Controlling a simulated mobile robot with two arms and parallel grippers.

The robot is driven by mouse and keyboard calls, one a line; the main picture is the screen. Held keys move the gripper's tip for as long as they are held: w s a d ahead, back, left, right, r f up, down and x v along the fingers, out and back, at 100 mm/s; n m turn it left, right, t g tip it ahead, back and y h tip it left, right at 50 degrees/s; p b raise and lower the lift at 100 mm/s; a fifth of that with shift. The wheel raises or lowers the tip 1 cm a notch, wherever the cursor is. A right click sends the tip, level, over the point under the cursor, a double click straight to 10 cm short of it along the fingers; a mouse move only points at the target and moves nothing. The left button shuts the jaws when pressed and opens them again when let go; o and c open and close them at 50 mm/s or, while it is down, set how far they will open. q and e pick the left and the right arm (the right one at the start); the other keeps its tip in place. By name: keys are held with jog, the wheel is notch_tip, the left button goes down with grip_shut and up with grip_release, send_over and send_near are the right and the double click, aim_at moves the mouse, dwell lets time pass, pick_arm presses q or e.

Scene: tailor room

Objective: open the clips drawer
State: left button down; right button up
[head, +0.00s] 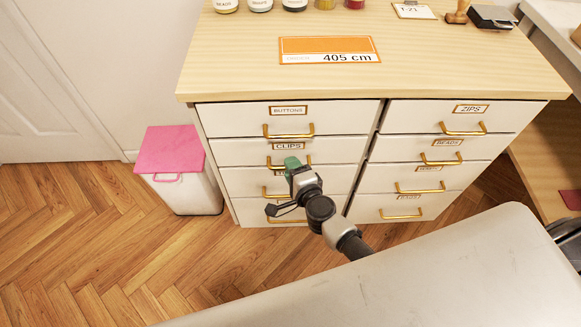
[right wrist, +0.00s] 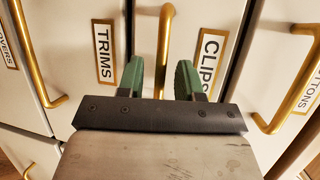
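The clips drawer (head: 345,150) is the second one down in the left column of the white cabinet. It looks shut, its front in line with its neighbours. Its gold handle (head: 303,166) sits below the CLIPS label; it also shows upright in the right wrist view (right wrist: 166,40). My right gripper (head: 292,162) is at this handle, partly covering it in the head view. In the right wrist view its green fingertips (right wrist: 160,78) are apart, with the handle's end between them. I cannot tell whether they touch it. My left gripper is not in view.
The buttons drawer (head: 230,120) is above, and a trims drawer (right wrist: 80,60) is below. The wooden top (head: 230,60) overhangs the drawers. A white bin with a pink lid (head: 172,148) stands left of the cabinet. The floor at left is clear.

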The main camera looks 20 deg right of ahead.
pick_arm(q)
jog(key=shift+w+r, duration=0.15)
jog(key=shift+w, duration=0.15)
pick_arm(e)
jog(key=shift+w+f, duration=0.1)
jog(key=shift+w, duration=0.35)
jog(key=shift+c, duration=0.2)
grip_shut()
jog(key=shift+s+a, duration=0.1)
jog(key=shift+s, duration=0.05)
